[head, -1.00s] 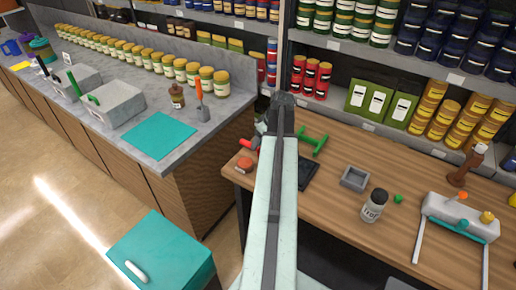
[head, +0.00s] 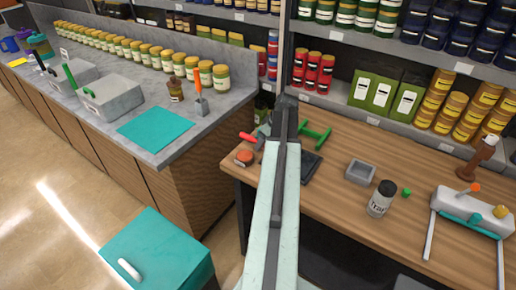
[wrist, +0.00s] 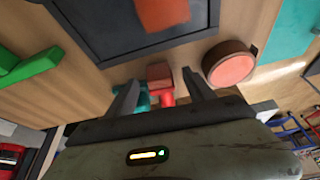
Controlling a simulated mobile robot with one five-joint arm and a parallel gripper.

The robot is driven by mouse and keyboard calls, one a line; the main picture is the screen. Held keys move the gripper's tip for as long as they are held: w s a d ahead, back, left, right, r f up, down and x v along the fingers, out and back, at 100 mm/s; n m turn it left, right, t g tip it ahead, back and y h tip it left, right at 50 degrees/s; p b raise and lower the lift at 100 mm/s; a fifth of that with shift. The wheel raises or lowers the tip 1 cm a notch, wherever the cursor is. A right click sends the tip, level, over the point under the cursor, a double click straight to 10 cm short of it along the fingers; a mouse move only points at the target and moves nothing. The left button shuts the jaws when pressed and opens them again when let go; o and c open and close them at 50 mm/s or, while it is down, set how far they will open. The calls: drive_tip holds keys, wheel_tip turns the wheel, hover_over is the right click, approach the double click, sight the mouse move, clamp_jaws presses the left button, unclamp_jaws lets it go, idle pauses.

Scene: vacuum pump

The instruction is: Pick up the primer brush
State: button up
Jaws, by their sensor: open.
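I cannot tell for sure which thing is the primer brush. A red-handled piece (head: 248,137) lies at the left end of the wooden bench, partly hidden by my arm. In the wrist view, my gripper (wrist: 160,92) is open, its two dark fingers apart. Beyond and between them show a brownish-red block (wrist: 160,74), a red cylinder (wrist: 167,99) and a teal piece (wrist: 142,100); I see no grip on them. An orange-handled tool (head: 198,84) stands upright in a small grey holder on the grey counter. In the head view my gripper is mostly hidden behind the arm.
A round red-topped tin (head: 244,157) stands near the bench's left edge; it also shows in the wrist view (wrist: 231,67). A dark tray (head: 310,167), green stand (head: 318,136), grey box (head: 360,172) and labelled bottle (head: 381,199) share the bench (head: 340,205).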

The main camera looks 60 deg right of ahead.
drive_tip(key=shift+f, duration=0.2)
clamp_jaws()
drive_tip(key=shift+r+p, duration=0.15)
drive_tip(key=shift+p, duration=0.2)
wheel_tip(320, 180, up, 10)
drive_tip(key=p, duration=1)
wheel_tip(320, 180, down, 5)
drive_tip(key=b, duration=0.5)
wheel_tip(320, 180, up, 8)
drive_tip(key=p, duration=0.8)
wheel_tip(320, 180, down, 8)
drive_tip(key=b, duration=0.7)
drive_tip(key=shift+r+b, duration=0.15)
drive_tip(key=shift+b, duration=0.2)
drive_tip(key=shift+w+r, duration=0.1)
